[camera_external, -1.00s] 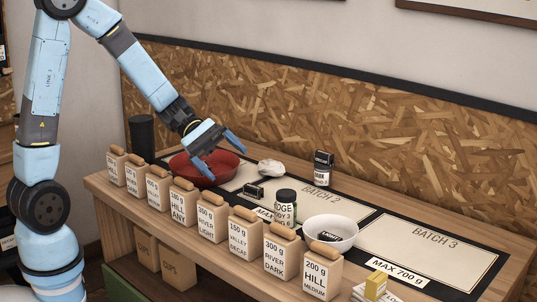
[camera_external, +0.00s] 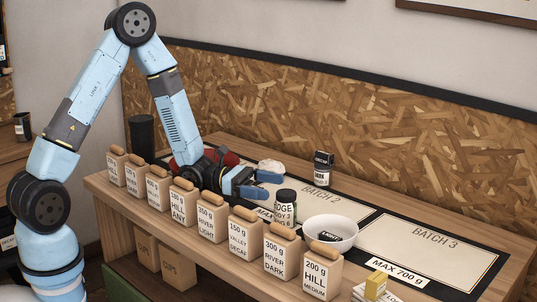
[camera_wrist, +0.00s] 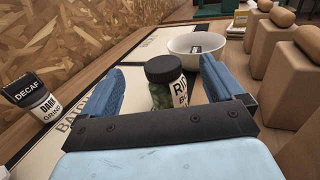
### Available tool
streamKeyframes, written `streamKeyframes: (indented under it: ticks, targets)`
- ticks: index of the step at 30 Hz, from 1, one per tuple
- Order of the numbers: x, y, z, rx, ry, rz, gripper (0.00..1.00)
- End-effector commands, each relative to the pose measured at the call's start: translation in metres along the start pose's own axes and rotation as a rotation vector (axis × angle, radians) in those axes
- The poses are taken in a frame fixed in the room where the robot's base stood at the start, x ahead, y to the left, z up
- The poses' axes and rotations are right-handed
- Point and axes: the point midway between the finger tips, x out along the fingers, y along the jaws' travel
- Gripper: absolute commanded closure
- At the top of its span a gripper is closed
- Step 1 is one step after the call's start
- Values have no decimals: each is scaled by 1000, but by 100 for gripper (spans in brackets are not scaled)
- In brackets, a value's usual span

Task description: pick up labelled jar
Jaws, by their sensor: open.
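The labelled jar (camera_external: 285,208) is a small clear jar with a black lid and a white label reading in part "DGE". It stands upright on the counter near the Batch 2 panel, left of the white bowl. In the wrist view the jar (camera_wrist: 166,84) shows dark green contents, and its base is hidden behind my gripper. My gripper (camera_external: 264,184) is low, close to the jar on its left in the external view. In the wrist view the open blue fingers (camera_wrist: 162,88) lie either side of the jar; contact cannot be told.
A row of labelled bags (camera_external: 242,232) lines the counter's front edge. A white bowl (camera_external: 330,232) holding a dark item stands right of the jar. A black-and-white tin (camera_external: 322,168) stands behind. A red bowl (camera_external: 232,158) is partly hidden by my arm. The Batch 3 panel (camera_external: 432,245) is clear.

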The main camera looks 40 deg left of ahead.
Motion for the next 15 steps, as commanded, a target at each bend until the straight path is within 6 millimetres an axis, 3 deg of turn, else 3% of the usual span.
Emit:
streamKeyframes:
  ticks: [9,15]
  targets:
    - [0,0,-44,-4,2,-1,5]
    - [7,-1,-56,2,0,-3,5]
